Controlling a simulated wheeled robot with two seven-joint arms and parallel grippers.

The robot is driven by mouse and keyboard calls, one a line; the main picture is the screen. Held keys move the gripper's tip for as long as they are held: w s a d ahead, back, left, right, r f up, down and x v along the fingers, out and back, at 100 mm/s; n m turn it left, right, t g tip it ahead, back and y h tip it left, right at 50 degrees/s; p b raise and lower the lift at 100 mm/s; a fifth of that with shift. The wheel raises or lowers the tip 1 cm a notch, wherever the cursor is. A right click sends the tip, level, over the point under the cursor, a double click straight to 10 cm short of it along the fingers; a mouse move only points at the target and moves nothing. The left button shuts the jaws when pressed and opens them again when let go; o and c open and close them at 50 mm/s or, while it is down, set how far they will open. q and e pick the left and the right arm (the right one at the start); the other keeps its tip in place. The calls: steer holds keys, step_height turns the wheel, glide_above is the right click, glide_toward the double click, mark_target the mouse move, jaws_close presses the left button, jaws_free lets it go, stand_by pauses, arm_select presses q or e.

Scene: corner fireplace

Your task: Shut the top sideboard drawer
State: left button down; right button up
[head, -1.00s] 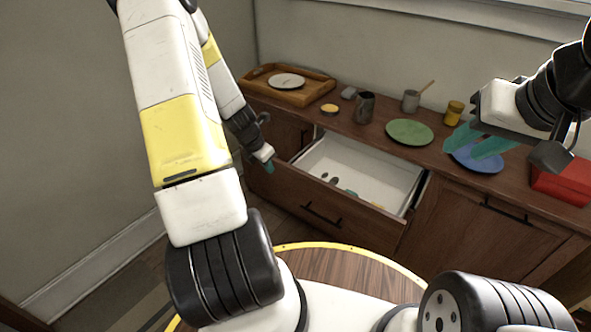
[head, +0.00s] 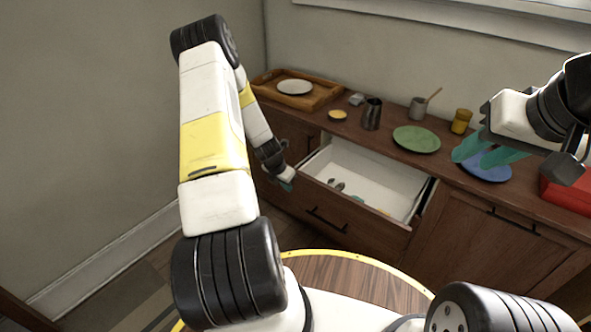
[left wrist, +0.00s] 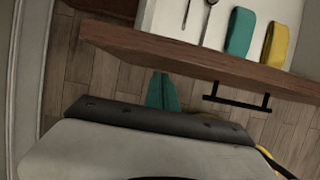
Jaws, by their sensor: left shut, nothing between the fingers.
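The top sideboard drawer (head: 345,216) stands open, its dark wooden front pulled out from the sideboard and its white inside showing. Its black bar handle (head: 326,220) also shows in the left wrist view (left wrist: 237,103). Spoons and teal and yellow items lie in the drawer. My left gripper (head: 288,181) is shut and empty at the left end of the drawer front, on its outer side. Its teal fingertips (left wrist: 162,92) show just outside the front, left of the handle; I cannot tell whether they touch. My right gripper (head: 484,150) is open and empty above the blue plate.
On the sideboard top (head: 352,128) stand a wooden tray (head: 322,97) with a white plate, a yellow dish, a dark mug (head: 372,115), a green plate (head: 417,139), a grey cup, a yellow jar, a blue plate (head: 487,168) and a red box (head: 565,190).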

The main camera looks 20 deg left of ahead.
arm_select(q)
steer(key=shift+w+d, duration=0.1)
steer(key=shift+w, duration=0.2)
